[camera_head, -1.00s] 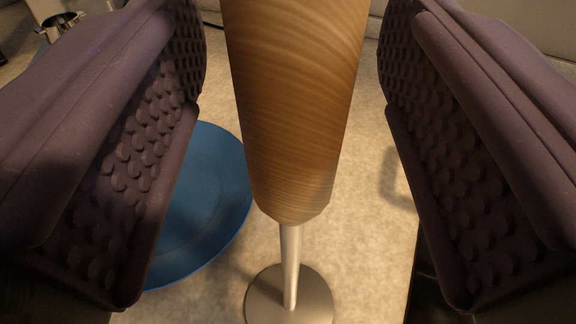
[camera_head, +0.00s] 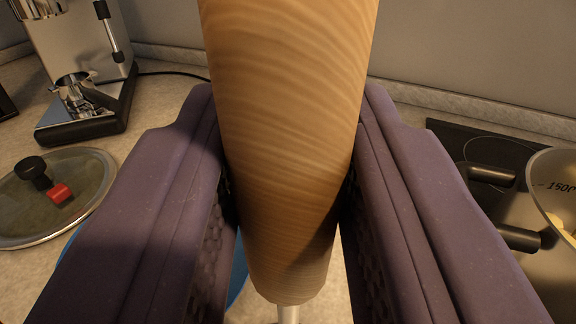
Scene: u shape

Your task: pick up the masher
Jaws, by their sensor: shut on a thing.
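The masher (camera_head: 285,150) has a thick wooden handle that fills the middle of the view, running from the top edge down to a short bit of metal shaft at the bottom. Its metal disc end is out of view below. My gripper (camera_head: 288,205) has two purple padded fingers, one on each side of the handle. They are shut on the wooden handle, touching it left and right.
A glass lid (camera_head: 90,190) with a black and red knob lies on the counter at left, with a coffee machine (camera_head: 80,60) behind it. A pot (camera_head: 545,235) stands at right by a dark hob (camera_head: 490,150). A blue plate (camera_head: 238,272) shows partly behind the fingers.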

